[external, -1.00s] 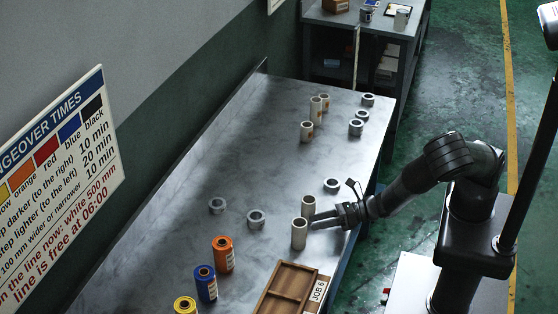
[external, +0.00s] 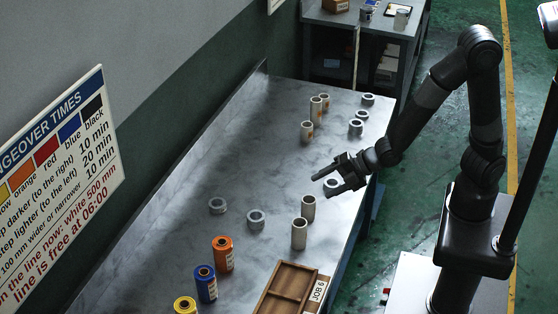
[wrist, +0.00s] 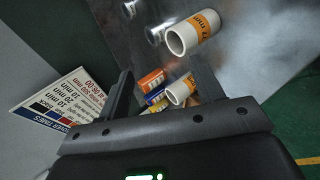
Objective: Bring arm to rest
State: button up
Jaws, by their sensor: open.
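My gripper (external: 336,182) is open and empty, raised over the right edge of the metal table (external: 185,195) in the external view. A grey ring lies partly hidden below it. Two pale tubes stand upright just in front of the gripper: a farther tube (external: 308,208) and a nearer tube (external: 299,235). In the wrist view the open fingers (wrist: 160,95) show with nothing held between them. A white tube with an orange label (wrist: 192,33) appears beyond them, with another white tube (wrist: 180,91) lower down.
Orange (external: 223,254), blue (external: 206,284) and yellow (external: 185,305) rolls stand at the front left. A wooden tray (external: 274,301) marked JOB 6 lies at the front. More pale tubes (external: 307,131) and grey rings (external: 356,127) stand farther back.

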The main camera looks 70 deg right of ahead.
jog(key=s+d+r+m+g+h, duration=0.3)
jog(key=s+d+r+m+g, duration=0.1)
jog(key=s+d+r+m, duration=1.4)
jog(key=s+m, duration=0.3)
jog(key=shift+d+g+h, duration=0.2)
jog(key=shift+g+h, duration=0.2)
